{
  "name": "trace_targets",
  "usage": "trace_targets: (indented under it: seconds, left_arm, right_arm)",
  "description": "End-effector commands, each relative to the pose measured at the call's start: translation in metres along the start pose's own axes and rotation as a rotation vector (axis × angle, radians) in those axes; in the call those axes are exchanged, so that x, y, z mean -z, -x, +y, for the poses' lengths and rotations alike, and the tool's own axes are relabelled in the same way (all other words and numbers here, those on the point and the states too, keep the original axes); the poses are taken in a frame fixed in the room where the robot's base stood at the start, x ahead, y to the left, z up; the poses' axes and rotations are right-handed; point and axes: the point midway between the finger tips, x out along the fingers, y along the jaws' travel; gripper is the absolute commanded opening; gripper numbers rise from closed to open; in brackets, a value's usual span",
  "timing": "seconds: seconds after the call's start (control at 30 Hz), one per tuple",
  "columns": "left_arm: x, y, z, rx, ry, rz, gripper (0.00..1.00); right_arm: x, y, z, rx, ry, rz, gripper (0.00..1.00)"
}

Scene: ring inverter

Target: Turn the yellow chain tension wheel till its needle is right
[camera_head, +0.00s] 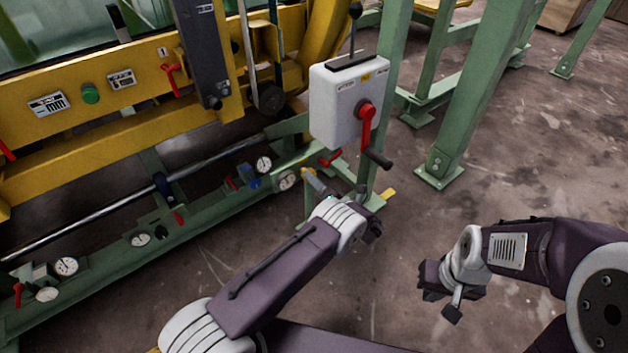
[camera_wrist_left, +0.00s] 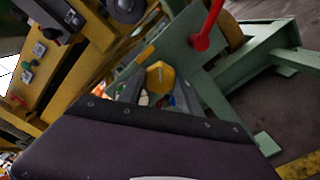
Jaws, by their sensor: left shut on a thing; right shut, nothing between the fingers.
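The yellow chain tension wheel (camera_wrist_left: 159,77) shows in the left wrist view, between the fingers of my left gripper (camera_wrist_left: 157,95). My left gripper is shut on it. In the head view my left gripper (camera_head: 366,216) is low beside the green frame, below the grey switch box, and the wheel is hard to make out there. Dial gauges (camera_head: 287,180) sit on the green beam left of this gripper; their needles are too small to read. My right gripper (camera_head: 440,293) is shut and empty over the floor at the lower right.
A grey box with a red lever (camera_head: 366,122) stands on the frame just above my left gripper. A green post (camera_head: 462,100) and its foot stand to the right. A yellow machine panel (camera_head: 118,92) fills the left.

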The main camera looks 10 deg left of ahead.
Motion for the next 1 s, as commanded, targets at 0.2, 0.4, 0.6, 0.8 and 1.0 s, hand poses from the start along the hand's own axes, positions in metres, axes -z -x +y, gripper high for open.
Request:
trace_targets:
  seconds: [0.2, 0.4, 0.6, 0.8, 1.0]
  left_arm:
    - [0.001, 0.0008, -0.0009, 0.002, -0.094, 0.001, 0.0]
    - [0.001, 0.0008, -0.0009, 0.002, -0.136, 0.001, 0.0]
    - [0.001, 0.0008, -0.0009, 0.002, -0.147, 0.001, 0.0]
    - [0.001, 0.0008, -0.001, 0.002, -0.147, 0.0, 0.0]
    - [0.0008, 0.0007, -0.0008, 0.002, -0.146, 0.0, 0.62]
  right_arm:
    - [0.0, 0.0, 0.0, 0.0, 0.0, 0.0, 0.0]
    - [0.0, 0.0, 0.0, 0.0, 0.0, 0.0, 0.0]
    - [0.0, 0.0, 0.0, 0.0, 0.0, 0.0, 0.0]
    - [0.0, 0.0, 0.0, 0.0, 0.0, 0.0, 0.0]
    - [0.0, 0.0, 0.0, 0.0, 0.0, 0.0, 0.0]
